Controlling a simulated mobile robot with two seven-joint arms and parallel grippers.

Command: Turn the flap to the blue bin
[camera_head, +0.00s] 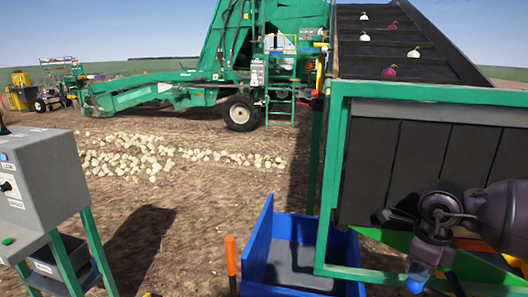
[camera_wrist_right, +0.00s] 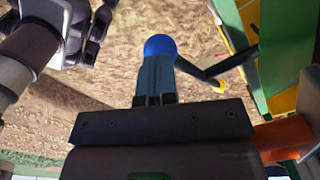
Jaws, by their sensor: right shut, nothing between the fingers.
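The blue bin (camera_head: 257,255) stands open at the lower middle of the head view, below the conveyor's green frame. My right gripper (camera_head: 423,262) points down to the right of the bin, near the conveyor's lower end. In the right wrist view its fingers (camera_wrist_right: 156,78) are shut with nothing between them. A round blue knob (camera_wrist_right: 161,46) shows at the fingertips; I cannot tell whether they touch it. A dark bar (camera_wrist_right: 207,74) runs from beside the fingers to the right. The flap itself I cannot make out clearly.
The dark conveyor (camera_head: 405,45) carries white and red onions. An orange-handled lever (camera_head: 231,258) stands left of the bin. A grey control box (camera_head: 45,180) is at the left. A green harvester (camera_head: 190,90) and onions (camera_head: 135,155) lie behind, with bare soil between.

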